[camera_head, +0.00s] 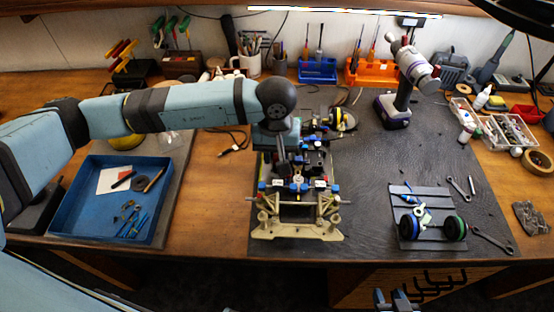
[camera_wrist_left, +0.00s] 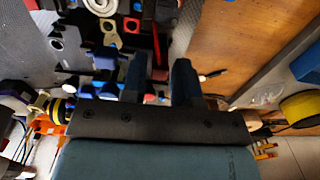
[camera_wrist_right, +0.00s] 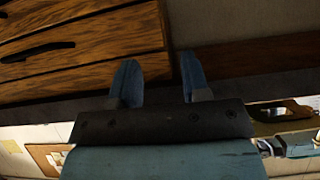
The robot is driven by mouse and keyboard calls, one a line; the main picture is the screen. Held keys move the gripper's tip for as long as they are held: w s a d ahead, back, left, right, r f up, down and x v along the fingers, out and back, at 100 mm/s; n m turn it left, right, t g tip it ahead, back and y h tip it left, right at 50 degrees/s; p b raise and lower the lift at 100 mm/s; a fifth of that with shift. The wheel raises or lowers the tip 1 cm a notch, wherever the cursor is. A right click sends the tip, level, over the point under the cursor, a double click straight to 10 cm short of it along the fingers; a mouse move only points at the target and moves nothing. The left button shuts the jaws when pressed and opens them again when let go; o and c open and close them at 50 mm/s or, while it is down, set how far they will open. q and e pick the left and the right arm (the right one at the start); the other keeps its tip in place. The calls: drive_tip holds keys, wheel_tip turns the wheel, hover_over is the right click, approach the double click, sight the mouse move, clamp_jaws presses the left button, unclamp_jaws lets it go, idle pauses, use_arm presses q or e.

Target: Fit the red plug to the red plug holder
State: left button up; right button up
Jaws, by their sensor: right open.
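The tan and black car chassis (camera_head: 297,225) stands on the dark mat, with blue, red and black parts on it. My left gripper (camera_head: 287,158) is low over the chassis's rear, largely hidden by its own wrist. In the left wrist view its fingers (camera_wrist_left: 160,80) are a little apart over dark chassis parts; a thin red strip (camera_wrist_left: 156,42) shows between and beyond them. Whether they hold anything is unclear. I cannot make out the red plug or its holder for certain. My right gripper (camera_head: 396,299) is open and empty at the bottom edge, below the table front.
A blue tray (camera_head: 70,205) with small parts lies left. A grey board (camera_head: 428,238) with wheels lies right, beside wrenches (camera_head: 459,188). In the right wrist view, wooden drawers (camera_wrist_right: 80,50) face my right gripper. Mat between chassis and board is clear.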

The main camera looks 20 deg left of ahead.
sight(276, 156)
use_arm(q)
clamp_jaws()
drive_tip(key=shift+r, duration=0.65)
idle(0.4)
drive_tip(key=shift+r, duration=1.9)
